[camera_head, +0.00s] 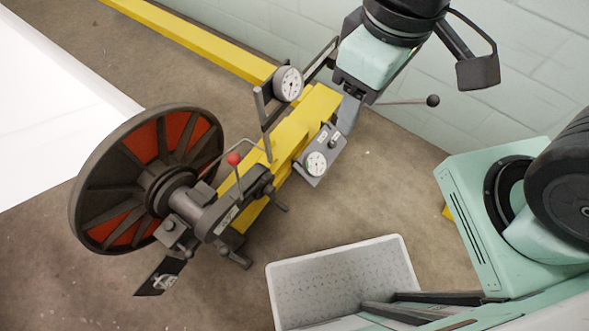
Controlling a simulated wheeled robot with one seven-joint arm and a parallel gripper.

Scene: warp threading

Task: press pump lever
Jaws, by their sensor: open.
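A thin lever with a red ball knob (234,158) stands up from the dark grey mechanism beside the reel. Another thin rod with a black ball knob (432,100) sticks out to the right from the upper end of the machine. I cannot tell for sure which one is the pump lever. What looks like my gripper (378,302) is at the lower right, with two grey fingers apart over the right side of the bin. Nothing shows between them. It is well away from both knobs, and its rear is cut off by the frame.
A spoked reel (92,190) with red panels stands at the left of the yellow machine frame (292,130). Round dials (288,83) are mounted on it. A pale bin (400,262) stands on the floor below. A block wall (530,85) runs behind. Bare floor shows right of the machine.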

